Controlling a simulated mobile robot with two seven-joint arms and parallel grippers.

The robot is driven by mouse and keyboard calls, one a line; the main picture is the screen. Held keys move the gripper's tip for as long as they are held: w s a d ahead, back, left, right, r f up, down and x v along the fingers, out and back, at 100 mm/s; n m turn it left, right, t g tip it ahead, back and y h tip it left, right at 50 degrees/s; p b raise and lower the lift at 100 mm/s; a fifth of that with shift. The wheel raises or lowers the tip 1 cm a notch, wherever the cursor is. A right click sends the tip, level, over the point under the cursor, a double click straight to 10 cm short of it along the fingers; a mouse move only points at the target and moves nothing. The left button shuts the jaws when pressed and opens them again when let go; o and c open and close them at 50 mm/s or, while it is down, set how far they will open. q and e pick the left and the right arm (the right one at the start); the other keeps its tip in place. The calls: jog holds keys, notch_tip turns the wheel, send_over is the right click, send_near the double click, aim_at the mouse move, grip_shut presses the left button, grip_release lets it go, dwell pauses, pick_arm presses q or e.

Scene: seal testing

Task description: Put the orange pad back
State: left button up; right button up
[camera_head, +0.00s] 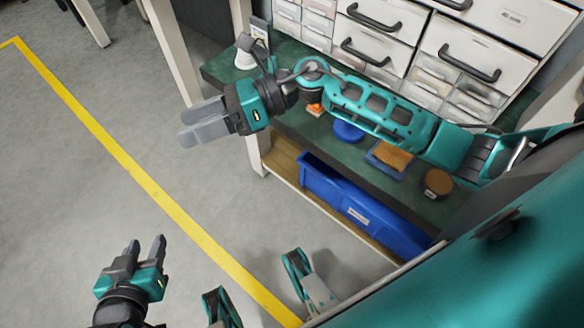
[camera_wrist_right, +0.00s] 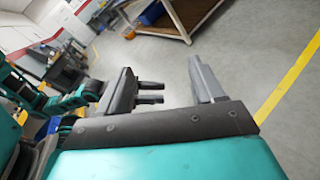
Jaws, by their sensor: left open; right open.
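An orange-brown square pad (camera_head: 394,156) lies on a blue tray (camera_head: 373,160) on the green-topped workbench. A smaller bright orange object (camera_head: 315,109) is on the bench farther left, partly hidden by my right arm; I cannot tell its full shape. My right gripper (camera_head: 183,126) is open and empty over the floor, left of the bench; its fingers also show in the right wrist view (camera_wrist_right: 180,86). My left gripper (camera_head: 147,243) is open and empty over the floor at the lower left, well away from the bench.
A blue round object (camera_head: 348,131) and a brown round object (camera_head: 438,183) are on the bench. Drawer units (camera_head: 402,40) stand at its back. A blue bin (camera_head: 350,206) is on the lower shelf. The grey floor with a yellow line (camera_head: 130,170) is clear.

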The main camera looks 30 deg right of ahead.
jog(key=d+f+m+t+h, duration=0.1)
jog(key=d+m+t+h, duration=0.3)
jog(key=m, duration=0.6)
jog(key=w+d+f+m+t+h, duration=0.1)
jog(key=m+t, duration=0.5)
jog(key=m, duration=0.5)
jog(key=d+f+m+t+h, duration=0.1)
jog(key=d+m+t+h, duration=0.3)
jog(key=m, duration=0.6)
jog(key=s+d+f+m+g+h, duration=0.3)
jog(key=s+f+m, duration=0.6)
jog(key=f+m, duration=0.4)
jog(key=shift+s+m+g+h, duration=0.4)
jog(key=shift+g+h, duration=0.2)
jog(key=shift+g, duration=0.6)
